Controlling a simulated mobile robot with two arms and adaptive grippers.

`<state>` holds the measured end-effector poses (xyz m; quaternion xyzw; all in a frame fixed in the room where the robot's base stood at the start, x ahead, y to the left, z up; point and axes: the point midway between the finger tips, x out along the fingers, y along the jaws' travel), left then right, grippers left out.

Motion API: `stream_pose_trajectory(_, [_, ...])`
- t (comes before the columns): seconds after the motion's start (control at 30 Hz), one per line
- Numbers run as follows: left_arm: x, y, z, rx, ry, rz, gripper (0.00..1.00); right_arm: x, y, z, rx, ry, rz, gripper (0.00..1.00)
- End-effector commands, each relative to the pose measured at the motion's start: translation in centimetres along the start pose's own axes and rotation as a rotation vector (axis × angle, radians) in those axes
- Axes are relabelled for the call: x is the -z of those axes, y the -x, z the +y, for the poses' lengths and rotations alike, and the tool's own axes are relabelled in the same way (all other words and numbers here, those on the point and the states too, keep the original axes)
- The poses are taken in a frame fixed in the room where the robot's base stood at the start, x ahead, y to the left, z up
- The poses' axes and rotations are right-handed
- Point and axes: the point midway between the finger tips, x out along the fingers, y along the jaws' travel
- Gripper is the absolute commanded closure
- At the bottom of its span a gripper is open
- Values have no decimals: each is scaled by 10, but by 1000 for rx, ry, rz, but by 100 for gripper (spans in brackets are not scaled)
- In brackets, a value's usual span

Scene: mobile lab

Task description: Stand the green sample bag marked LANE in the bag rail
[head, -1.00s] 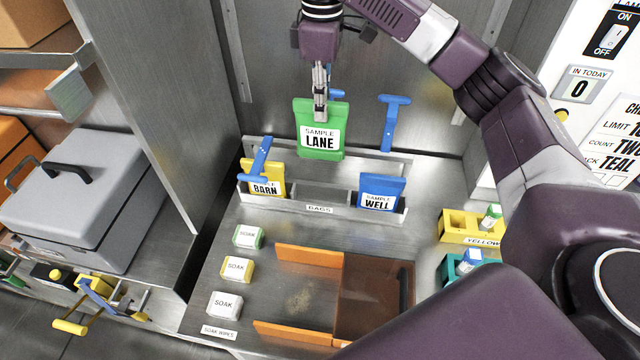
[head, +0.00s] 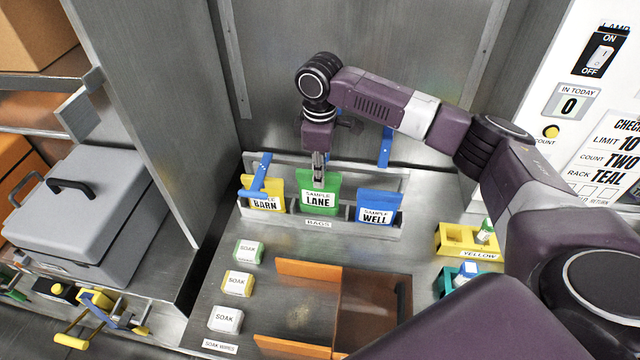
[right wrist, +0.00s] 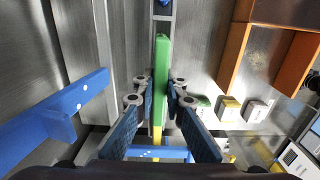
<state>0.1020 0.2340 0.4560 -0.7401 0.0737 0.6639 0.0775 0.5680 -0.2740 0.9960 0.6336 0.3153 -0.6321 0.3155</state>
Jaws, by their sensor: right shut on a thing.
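The green bag marked LANE (head: 318,201) stands upright in the middle of the bag rail (head: 289,216), between the yellow BARN bag (head: 268,203) and the blue WELL bag (head: 376,212). My right gripper (head: 319,178) comes from above and is shut on its top edge. In the right wrist view the green bag (right wrist: 161,80) is edge-on between the fingers (right wrist: 160,98). The bag's lower end is hidden behind the rail's front wall, so I cannot tell whether it touches the bottom. My left gripper is not in view.
Blue handled tools (head: 261,174) and (head: 386,148) stand by the rail's left and back right. Soak wipes packets (head: 238,283) lie in front left. An orange-sided tray (head: 309,273) sits in front. A yellow rack (head: 464,239) and a teal rack (head: 458,276) stand at right.

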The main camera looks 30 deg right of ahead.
Motion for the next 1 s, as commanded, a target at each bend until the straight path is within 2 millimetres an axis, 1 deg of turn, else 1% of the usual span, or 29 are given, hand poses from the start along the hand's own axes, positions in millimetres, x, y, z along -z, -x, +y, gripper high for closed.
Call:
stream_pose_trajectory(0.2, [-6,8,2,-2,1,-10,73,-1,-32,-1,3,-1,-5,100])
stream_pose_trajectory(0.3, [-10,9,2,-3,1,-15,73,-1,-40,-1,1,0,-3,100])
stream_pose_trajectory(0.67, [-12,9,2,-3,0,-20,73,-1,-44,-1,1,0,-2,100])
stream_pose_trajectory(0.7, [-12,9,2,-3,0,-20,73,-1,-44,0,0,0,-2,85])
stream_pose_trajectory(0.8, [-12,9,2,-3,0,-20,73,-1,-44,-1,1,0,-2,74])
stream_pose_trajectory(0.83, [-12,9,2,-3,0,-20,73,-1,-43,-1,1,0,-2,72])
stream_pose_trajectory(1.0, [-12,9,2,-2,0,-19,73,-1,-43,-1,1,0,-2,72])
